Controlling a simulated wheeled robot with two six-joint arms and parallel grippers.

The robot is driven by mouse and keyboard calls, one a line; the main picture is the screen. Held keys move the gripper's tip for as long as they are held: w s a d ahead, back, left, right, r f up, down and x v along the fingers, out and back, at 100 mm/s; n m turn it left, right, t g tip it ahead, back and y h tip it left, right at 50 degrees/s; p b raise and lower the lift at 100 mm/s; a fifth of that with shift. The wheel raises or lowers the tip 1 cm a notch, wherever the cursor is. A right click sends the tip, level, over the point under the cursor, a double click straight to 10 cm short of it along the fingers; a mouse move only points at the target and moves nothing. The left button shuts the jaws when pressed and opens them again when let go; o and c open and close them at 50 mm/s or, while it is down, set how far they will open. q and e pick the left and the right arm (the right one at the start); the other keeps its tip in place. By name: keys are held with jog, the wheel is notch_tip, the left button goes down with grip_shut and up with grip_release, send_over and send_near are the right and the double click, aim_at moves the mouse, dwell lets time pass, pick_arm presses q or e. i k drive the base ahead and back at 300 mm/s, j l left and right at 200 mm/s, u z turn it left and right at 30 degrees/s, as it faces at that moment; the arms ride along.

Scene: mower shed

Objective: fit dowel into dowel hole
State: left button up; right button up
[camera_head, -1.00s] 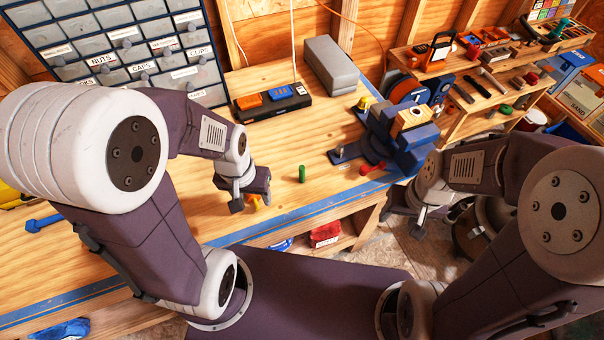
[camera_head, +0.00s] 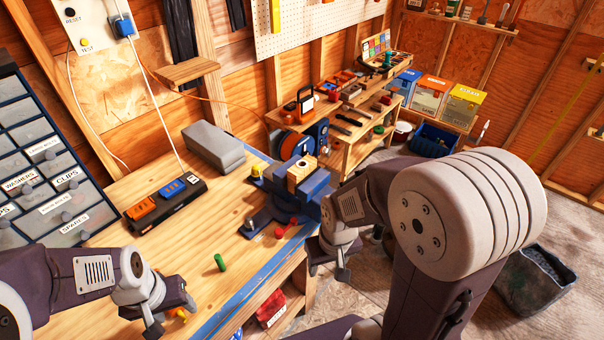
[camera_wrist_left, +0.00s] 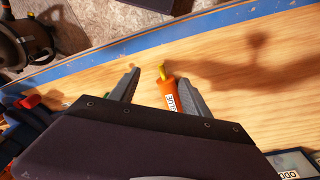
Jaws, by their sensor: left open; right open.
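A green cylindrical peg (camera_head: 220,262), which looks like the dowel, stands on the workbench near its front edge. A pale wooden block (camera_head: 301,171) with a dark hole in its top is held in the blue vise (camera_head: 318,187). My left gripper (camera_head: 168,318) is low over the bench, left of the peg and apart from it. In the left wrist view its open jaws (camera_wrist_left: 160,76) have an orange glue bottle (camera_wrist_left: 172,95) with a yellow tip showing between them; I cannot tell contact. My right gripper (camera_head: 330,262) is open and empty in front of the vise, partly hidden by its arm.
A red-handled piece (camera_head: 286,228) lies by the vise. A grey box (camera_head: 213,147) and a black tray with orange and blue items (camera_head: 166,204) stand behind. A drawer cabinet (camera_head: 45,165) is at left. Bare bench lies between the tray and the peg.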

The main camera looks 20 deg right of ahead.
aim_at(299, 171)
jog(key=k+l+z, duration=0.2)
jog(key=l+z, duration=0.15)
jog(key=i+l+z, duration=0.1)
jog(key=l+z, duration=0.2)
jog(key=i+l+z, duration=0.1)
jog(key=l+z, duration=0.25)
jog(key=i+l+u, duration=0.1)
jog(key=u, duration=0.25)
jog(key=i+l+u, duration=0.1)
jog(key=u, duration=0.3)
jog(key=i+l+u, duration=0.1)
jog(key=u, duration=0.25)
jog(key=i+l+u, duration=0.1)
jog(key=u, duration=0.25)
jog(key=i+l+u, duration=0.1)
jog(key=u, duration=0.25)
jog(key=l+u, duration=0.3)
jog(key=i, duration=0.05)
